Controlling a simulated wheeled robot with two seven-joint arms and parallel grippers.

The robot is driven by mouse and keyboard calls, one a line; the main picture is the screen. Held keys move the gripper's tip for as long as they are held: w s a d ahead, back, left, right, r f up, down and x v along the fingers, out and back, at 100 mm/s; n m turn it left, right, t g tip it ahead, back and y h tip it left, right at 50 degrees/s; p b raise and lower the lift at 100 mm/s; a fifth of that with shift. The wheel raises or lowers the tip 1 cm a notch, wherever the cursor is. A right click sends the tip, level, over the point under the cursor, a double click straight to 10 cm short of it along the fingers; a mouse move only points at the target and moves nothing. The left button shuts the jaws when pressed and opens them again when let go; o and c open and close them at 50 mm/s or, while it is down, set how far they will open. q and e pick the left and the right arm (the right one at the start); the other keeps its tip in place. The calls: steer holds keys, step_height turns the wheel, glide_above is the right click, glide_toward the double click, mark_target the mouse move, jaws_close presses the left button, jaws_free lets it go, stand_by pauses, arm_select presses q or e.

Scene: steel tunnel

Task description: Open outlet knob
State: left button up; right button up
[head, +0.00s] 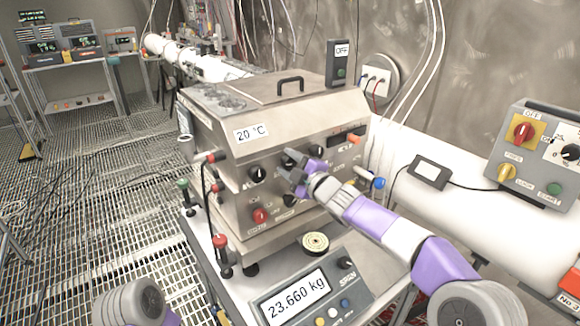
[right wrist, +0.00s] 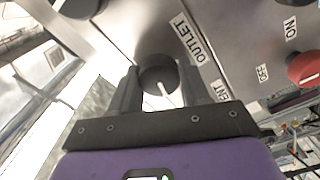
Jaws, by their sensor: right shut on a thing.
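The outlet knob (right wrist: 158,76) is a dark round knob with a pale pointer line, beside an "OUTLET" label (right wrist: 188,38) on the steel front panel in the right wrist view. My right gripper (head: 291,166) is at the front panel of the steel bath unit (head: 236,146) in the head view. In the right wrist view its two fingers stand on either side of the outlet knob, shut on it. In the head view the fingers hide this knob. My left gripper is not in view.
Other black knobs (head: 257,174) and a red knob (head: 260,215) sit close around on the panel. A scale (head: 312,297) reading 23.660 kg stands below in front. A control box (head: 535,155) and a white pipe (head: 460,195) are at right.

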steer(key=n+b, duration=0.1)
steer(key=n, duration=0.2)
steer(key=shift+a+f+n, duration=0.1)
steer(key=shift+f+n, duration=0.05)
steer(key=shift+n, duration=0.25)
steer(key=n+b, duration=0.1)
steer(key=n, duration=0.3)
steer(key=shift+n+b, duration=0.3)
steer(key=shift+b, duration=0.05)
steer(key=n+b, duration=0.1)
steer(key=n, duration=0.3)
steer(key=shift+f+b, duration=0.15)
steer(key=shift+b, duration=0.15)
steer(key=shift+n+b, duration=0.55)
steer(key=shift+n, duration=1.55)
steer(key=o, duration=1)
